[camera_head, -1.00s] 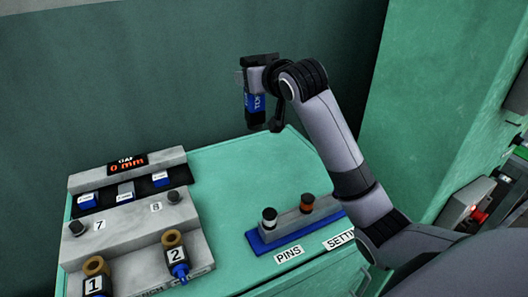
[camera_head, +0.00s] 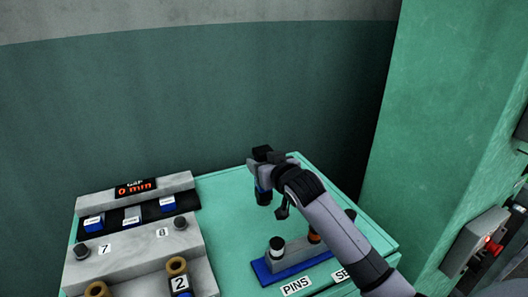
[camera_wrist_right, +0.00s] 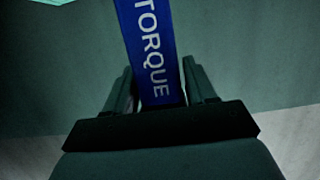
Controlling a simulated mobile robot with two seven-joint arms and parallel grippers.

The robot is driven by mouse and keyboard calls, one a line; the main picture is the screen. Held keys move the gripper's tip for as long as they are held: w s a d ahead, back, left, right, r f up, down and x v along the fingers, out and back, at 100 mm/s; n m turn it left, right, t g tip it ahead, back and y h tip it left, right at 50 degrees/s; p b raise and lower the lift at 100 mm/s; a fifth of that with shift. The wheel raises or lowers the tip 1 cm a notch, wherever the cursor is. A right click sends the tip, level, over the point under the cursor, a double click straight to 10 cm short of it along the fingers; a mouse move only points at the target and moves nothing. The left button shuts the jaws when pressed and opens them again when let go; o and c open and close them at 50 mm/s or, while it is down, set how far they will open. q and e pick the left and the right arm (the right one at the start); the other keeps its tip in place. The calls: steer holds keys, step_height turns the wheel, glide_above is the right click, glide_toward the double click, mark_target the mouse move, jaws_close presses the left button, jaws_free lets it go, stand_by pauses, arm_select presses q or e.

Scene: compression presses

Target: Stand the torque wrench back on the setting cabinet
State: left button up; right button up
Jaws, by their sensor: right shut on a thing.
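In the right wrist view the blue wrench body (camera_wrist_right: 147,45), lettered TORQUE, stands between the two fingers (camera_wrist_right: 158,85). In the head view the wrench shows against the green top of the setting cabinet (camera_head: 225,220), near its back edge. Its lower end looks dark and small, and I cannot tell whether it touches the top. My left gripper is not in view.
A grey gauge block (camera_head: 140,250) reading 0 mm, with blue pieces and knobs, stands on the left of the cabinet. A blue-based pin holder (camera_head: 262,272) is at the front, partly behind my right arm. A green column (camera_head: 450,120) rises at right.

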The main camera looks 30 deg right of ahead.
steer(key=shift+f, duration=2)
steer(key=o, duration=1.1)
steer(key=shift+f, duration=0.3)
steer(key=shift+o, duration=1.4)
steer(key=shift+s, duration=0.1)
steer(key=shift+r, duration=0.1)
steer(key=shift+r, duration=0.15)
steer(key=v, duration=1.2)
steer(key=shift+a, duration=0.1)
